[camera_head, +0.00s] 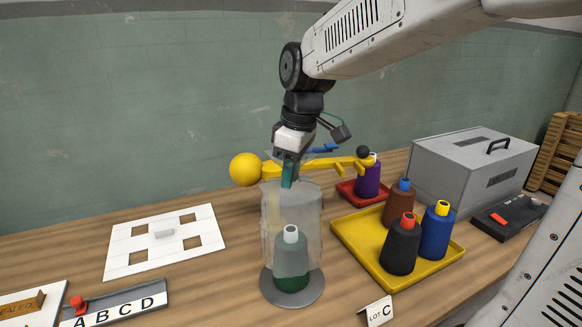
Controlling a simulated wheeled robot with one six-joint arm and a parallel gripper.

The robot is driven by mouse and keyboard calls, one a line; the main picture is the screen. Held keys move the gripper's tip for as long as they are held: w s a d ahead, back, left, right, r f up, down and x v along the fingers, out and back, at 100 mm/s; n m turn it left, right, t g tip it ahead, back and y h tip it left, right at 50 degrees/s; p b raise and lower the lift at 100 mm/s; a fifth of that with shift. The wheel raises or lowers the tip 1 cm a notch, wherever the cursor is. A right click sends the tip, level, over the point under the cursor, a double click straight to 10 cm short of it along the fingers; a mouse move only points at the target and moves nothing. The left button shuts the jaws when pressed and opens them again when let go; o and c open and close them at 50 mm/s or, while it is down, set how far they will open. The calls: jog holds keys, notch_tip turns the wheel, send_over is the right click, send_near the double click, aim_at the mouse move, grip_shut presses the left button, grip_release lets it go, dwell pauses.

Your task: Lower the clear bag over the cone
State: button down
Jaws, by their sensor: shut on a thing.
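The clear bag (274,215) hangs upright below a yellow bar with a large ball at its left end. My gripper (288,172) is shut at the top of the bag, by the bar; the exact grip is partly hidden. The green cone (290,283), with a pale tip, stands upright on a round grey base (272,293). The bag's film overlaps the cone's upper part, which looks paler through it. The cone's lower part shows dark green below the bag's bottom edge. I cannot tell whether the film touches the cone.
A yellow tray (352,246) with brown, black and blue cones is close at right. A red tray (348,190) holds a purple cone. A grey box (465,165) stands behind. A white board with square holes (125,240), a lettered strip (120,304) and a "LOT C" card (377,311) lie around.

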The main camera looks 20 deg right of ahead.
jog(key=shift+f, duration=1.85)
jog(key=shift+f, duration=2.5)
jog(key=c, duration=0.6)
grip_release()
jog(key=shift+r, duration=0.15)
jog(key=shift+r, duration=3.9)
